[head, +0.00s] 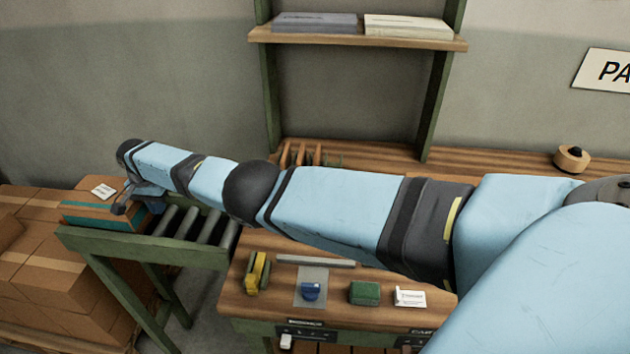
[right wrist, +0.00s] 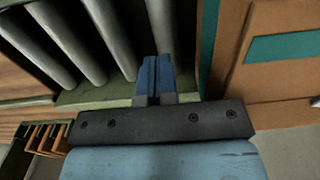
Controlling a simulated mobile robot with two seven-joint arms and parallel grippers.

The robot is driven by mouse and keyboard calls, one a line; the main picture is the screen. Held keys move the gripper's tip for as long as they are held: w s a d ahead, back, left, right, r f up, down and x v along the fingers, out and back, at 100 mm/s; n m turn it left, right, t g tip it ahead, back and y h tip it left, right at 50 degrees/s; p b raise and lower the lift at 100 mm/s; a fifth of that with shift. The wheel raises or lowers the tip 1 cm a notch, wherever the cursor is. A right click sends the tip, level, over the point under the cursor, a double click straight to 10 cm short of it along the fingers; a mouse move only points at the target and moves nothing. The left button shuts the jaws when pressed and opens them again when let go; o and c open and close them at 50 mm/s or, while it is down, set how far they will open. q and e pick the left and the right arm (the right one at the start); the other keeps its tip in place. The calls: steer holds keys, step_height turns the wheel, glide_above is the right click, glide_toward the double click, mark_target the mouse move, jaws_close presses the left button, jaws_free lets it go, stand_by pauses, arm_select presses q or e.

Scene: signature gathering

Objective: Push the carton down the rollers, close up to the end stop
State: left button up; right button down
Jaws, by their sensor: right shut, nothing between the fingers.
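The carton (head: 88,212), brown with a teal band and a white label on top, sits at the left end of the roller conveyor (head: 180,223). A brown carton with a teal band (right wrist: 232,60) fills the right of the right wrist view. My right arm reaches across the head view from the right. My right gripper (head: 156,207) is low over the rollers, just right of the carton. In the wrist view its blue fingers (right wrist: 154,76) are together and empty, left of the carton; contact cannot be told. I cannot make out the end stop. My left gripper is not in view.
Stacked brown boxes (head: 60,285) stand at the left. The workbench (head: 245,300) right of the rollers holds a yellow tool (head: 257,272), a blue stamp (head: 310,291), a green box (head: 364,293) and a card (head: 411,297). A shelf (head: 360,40) stands behind.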

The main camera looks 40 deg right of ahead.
steer(key=shift+r, duration=0.15)
steer(key=shift+r+p, duration=0.4)
steer(key=shift+p, duration=0.1)
step_height(320, 180, up, 11)
steer(key=p, duration=1)
steer(key=shift+p, duration=0.3)
steer(key=shift+f, duration=0.1)
